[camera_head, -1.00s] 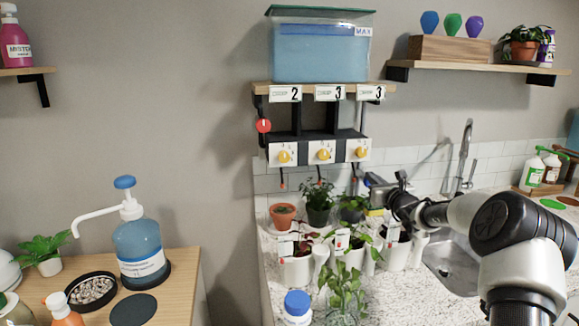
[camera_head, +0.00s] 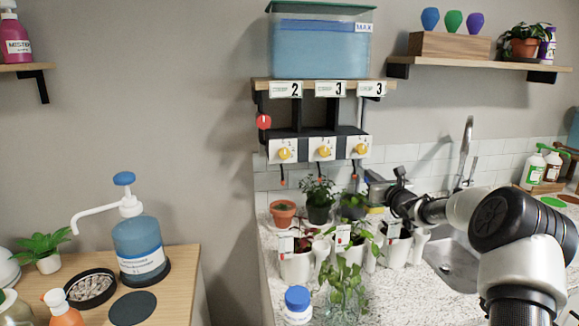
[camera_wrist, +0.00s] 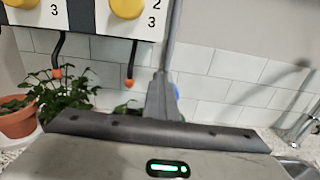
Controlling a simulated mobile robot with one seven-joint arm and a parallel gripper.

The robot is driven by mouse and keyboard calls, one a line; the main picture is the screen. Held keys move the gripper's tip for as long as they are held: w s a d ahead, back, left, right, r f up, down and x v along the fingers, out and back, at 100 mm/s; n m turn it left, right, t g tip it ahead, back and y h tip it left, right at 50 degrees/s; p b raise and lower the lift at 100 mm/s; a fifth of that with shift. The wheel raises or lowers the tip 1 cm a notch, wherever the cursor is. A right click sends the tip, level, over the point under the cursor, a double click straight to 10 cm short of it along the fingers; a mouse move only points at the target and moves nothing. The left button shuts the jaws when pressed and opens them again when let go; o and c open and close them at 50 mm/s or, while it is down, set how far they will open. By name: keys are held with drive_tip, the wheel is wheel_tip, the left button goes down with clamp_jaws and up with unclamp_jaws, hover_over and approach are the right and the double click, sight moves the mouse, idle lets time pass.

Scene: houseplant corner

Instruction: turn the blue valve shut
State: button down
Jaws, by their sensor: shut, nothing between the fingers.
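A small blue piece (camera_wrist: 177,91), most likely the blue valve, shows in the wrist view just behind and to the right of my fingers. Most of it is hidden, so I cannot tell how it is turned. My gripper (camera_wrist: 163,82) is shut with nothing in it, close in front of the blue piece; I cannot tell whether they touch. A grey pipe (camera_wrist: 175,35) runs down behind the fingers.
Yellow dials (camera_head: 324,152) sit under the water tank (camera_head: 320,45), with a red knob (camera_head: 263,121) to the left. Potted plants (camera_head: 318,200) crowd the counter below and left of my gripper. The sink (camera_head: 455,268) and tap (camera_head: 465,150) are to the right.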

drive_tip(key=shift+s+f, duration=0.15)
drive_tip(key=s+b, duration=0.1)
drive_tip(key=s, duration=0.1)
drive_tip(key=s+b, duration=0.1)
drive_tip(key=s+d+b, duration=0.1)
drive_tip(key=s, duration=0.1)
drive_tip(key=shift+s+r, duration=0.3)
drive_tip(key=shift+r, duration=0.05)
